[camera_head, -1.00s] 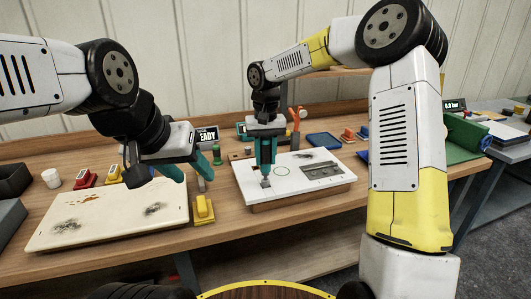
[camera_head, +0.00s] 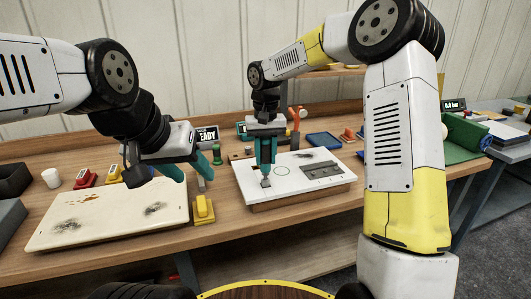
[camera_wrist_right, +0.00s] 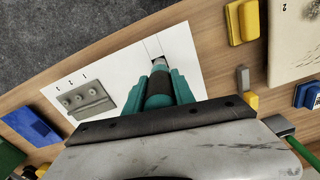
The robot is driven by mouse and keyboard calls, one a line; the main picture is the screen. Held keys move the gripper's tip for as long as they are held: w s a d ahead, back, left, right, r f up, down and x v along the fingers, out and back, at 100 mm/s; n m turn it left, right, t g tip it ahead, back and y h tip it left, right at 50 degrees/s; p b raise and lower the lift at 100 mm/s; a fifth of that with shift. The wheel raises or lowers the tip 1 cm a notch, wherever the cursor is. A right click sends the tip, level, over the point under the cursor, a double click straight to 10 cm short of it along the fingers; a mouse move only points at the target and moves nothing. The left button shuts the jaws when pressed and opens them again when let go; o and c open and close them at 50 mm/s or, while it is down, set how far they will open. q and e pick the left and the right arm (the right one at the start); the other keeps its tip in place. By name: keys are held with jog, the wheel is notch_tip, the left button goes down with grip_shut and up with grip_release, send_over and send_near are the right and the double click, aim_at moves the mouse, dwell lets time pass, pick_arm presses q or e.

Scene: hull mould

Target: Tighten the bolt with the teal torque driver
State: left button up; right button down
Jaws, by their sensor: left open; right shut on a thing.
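My right gripper (camera_head: 265,160) points down over the white panel (camera_head: 320,185) and is shut on the torque driver. In the right wrist view the driver's dark grip (camera_wrist_right: 159,88) sits between the teal fingers, with its grey tip end (camera_wrist_right: 158,63) showing beyond them. The tip is over a small grey patch (camera_head: 265,183) near the panel's left side. The bolt cannot be made out; whether the tip touches it, I cannot tell. My left gripper (camera_head: 190,171) is open and empty, above the bench behind the cream panel's right edge.
A cream panel (camera_head: 110,215) with dark smudges lies at the left. A yellow block (camera_head: 203,210) stands between the panels. A grey plate (camera_head: 322,170) with several round studs is on the white panel. A blue tray (camera_head: 324,140) and a ready display (camera_head: 206,135) stand behind.

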aim_at(265, 138)
dwell(0.6)
jog(key=shift+r, duration=3)
